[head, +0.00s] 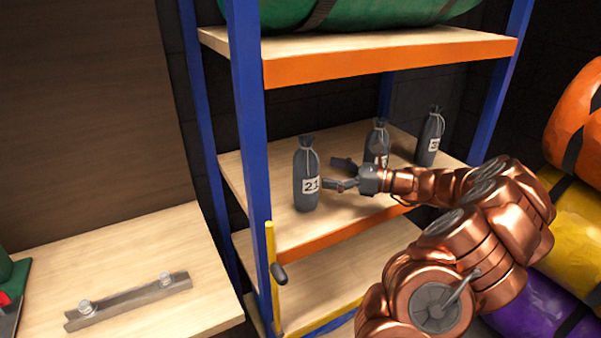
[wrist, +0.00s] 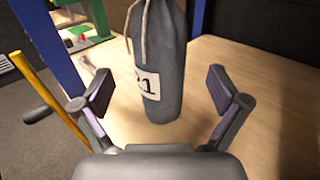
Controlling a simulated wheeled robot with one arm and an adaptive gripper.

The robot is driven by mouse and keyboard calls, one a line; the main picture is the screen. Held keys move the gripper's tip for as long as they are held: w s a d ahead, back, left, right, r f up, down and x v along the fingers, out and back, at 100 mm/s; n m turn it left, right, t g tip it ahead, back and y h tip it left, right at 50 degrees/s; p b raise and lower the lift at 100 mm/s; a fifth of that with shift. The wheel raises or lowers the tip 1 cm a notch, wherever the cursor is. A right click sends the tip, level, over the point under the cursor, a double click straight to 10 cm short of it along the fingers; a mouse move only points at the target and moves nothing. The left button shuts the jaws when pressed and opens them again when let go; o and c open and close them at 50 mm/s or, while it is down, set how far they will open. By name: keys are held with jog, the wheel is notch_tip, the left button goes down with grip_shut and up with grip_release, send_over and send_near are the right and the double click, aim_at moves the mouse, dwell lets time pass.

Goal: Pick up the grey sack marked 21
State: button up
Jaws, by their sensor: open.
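The grey sack marked 21 (head: 306,170) stands upright on the middle wooden shelf (head: 285,228), near its left end. It is tied at the neck with a pale cord. My gripper (head: 336,173) is just to its right, fingers pointing at it. In the wrist view the sack (wrist: 160,60) stands ahead, between and beyond the two open fingers of my gripper (wrist: 160,92). Its label shows partly, turned to the left. The fingers do not appear to touch it. The sack's top is cut off in the wrist view.
Two similar grey sacks stand further right on the shelf, one behind my gripper (head: 377,142) and one near the far right (head: 430,137). A blue post (head: 248,120) and a yellow bar (head: 272,270) stand left of the sack. The upper shelf (head: 390,65) is overhead.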

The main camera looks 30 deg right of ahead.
aim_at(306, 168)
jog(key=shift+p+x, duration=1.3)
jog(key=shift+x, duration=2.05)
jog(key=shift+c, duration=0.5)
jog(key=shift+r, duration=0.1)
jog(key=c, duration=1.7)
